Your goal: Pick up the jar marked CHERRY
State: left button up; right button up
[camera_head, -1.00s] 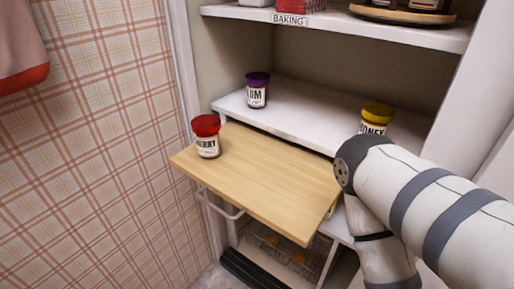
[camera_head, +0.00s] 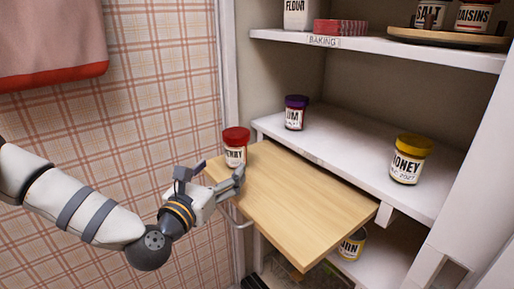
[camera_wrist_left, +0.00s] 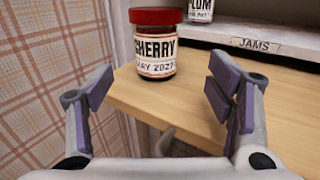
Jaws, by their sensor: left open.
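The red-lidded CHERRY jar (camera_head: 235,146) stands upright on the near left corner of the pull-out wooden board (camera_head: 290,200). The left wrist view shows its label facing me, reading CHERRY (camera_wrist_left: 155,52). My left gripper (camera_head: 212,174) is open and just in front of the jar, its lower part partly hidden by the gripper in the head view. In the left wrist view the spread fingers (camera_wrist_left: 160,100) stand on either side of the jar's line, with the jar beyond their tips and not touched. My right gripper is not in view.
A purple-lidded PLUM jar (camera_head: 295,113) and a yellow-lidded HONEY jar (camera_head: 408,160) stand on the shelf behind the board. Another jar (camera_head: 352,245) stands lower, under the board. A towel (camera_head: 50,40) hangs on the plaid wall at left. Most of the board is bare.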

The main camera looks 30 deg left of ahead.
aim_at(237, 147)
pick_arm(q)
jog(key=w, duration=0.3)
jog(key=w+a, duration=0.1)
jog(key=w, duration=0.3)
jog(key=w+a, duration=0.1)
jog(key=w, duration=0.2)
jog(key=shift+w+a+r, duration=0.1)
jog(key=shift+w+r, duration=0.05)
jog(key=shift+w, duration=0.15)
jog(key=c, duration=1.3)
jog(key=shift+c, duration=1.2)
jog(key=shift+r, duration=0.15)
